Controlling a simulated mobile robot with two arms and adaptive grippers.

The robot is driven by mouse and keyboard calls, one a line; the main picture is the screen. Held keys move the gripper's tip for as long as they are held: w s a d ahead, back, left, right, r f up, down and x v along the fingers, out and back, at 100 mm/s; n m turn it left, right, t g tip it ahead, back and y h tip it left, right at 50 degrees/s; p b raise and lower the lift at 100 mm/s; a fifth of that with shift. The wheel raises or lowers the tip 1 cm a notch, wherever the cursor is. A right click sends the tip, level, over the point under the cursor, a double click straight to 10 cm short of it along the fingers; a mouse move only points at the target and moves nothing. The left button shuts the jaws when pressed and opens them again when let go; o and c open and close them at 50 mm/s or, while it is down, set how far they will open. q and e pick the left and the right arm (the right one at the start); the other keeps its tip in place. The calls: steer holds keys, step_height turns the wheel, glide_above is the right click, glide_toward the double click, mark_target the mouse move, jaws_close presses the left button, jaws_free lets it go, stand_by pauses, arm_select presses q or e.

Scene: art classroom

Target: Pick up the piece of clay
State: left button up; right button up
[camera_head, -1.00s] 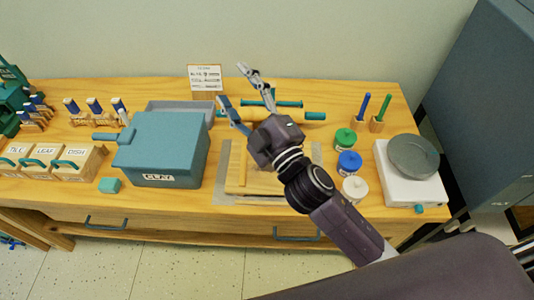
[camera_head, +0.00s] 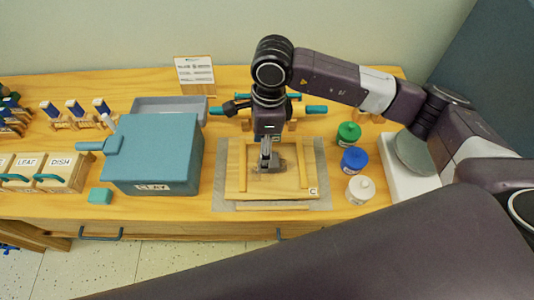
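No piece of clay shows clearly. A teal box (camera_head: 160,155) labelled CLAY stands left of the middle; its inside is hidden. My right gripper (camera_head: 267,163) points down over a wooden board (camera_head: 240,184), which lies on a grey mat (camera_head: 222,194) in the middle of the table. Small grey shapes show around its fingertips on the board; I cannot tell fingers from any clay there, nor whether the fingers are open or shut. My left gripper is out of view.
A roller with teal handles (camera_head: 316,109) lies behind the board, partly hidden by my arm. Green (camera_head: 348,133), blue (camera_head: 354,160) and white (camera_head: 360,189) jars stand to its right, beside a white scale (camera_head: 392,167). A small teal block (camera_head: 100,196) lies near the front edge.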

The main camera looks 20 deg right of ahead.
mark_target(271, 160)
steer(key=shift+w+d+r+h, duration=0.1)
steer(key=shift+w+d+h, duration=0.2)
steer(key=shift+d, duration=0.35)
steer(key=shift+w+d+r+h, duration=0.1)
steer(key=shift+w+d+h, duration=0.2)
steer(key=shift+d, duration=0.3)
steer(key=shift+d+f, duration=0.2)
steer(key=shift+d, duration=0.15)
step_height(271, 160, down, 2)
steer(key=shift+s+a+f+p, duration=0.1)
steer(key=shift+f+p, duration=0.15)
steer(key=shift+p, duration=0.45)
step_height(271, 160, down, 5)
steer(key=shift+a+r+p, duration=0.1)
steer(key=shift+a+p, duration=0.05)
steer(key=shift+p, duration=0.8)
steer(key=c, duration=1.4)
steer(key=shift+o, duration=0.2)
steer(key=shift+r, duration=0.1)
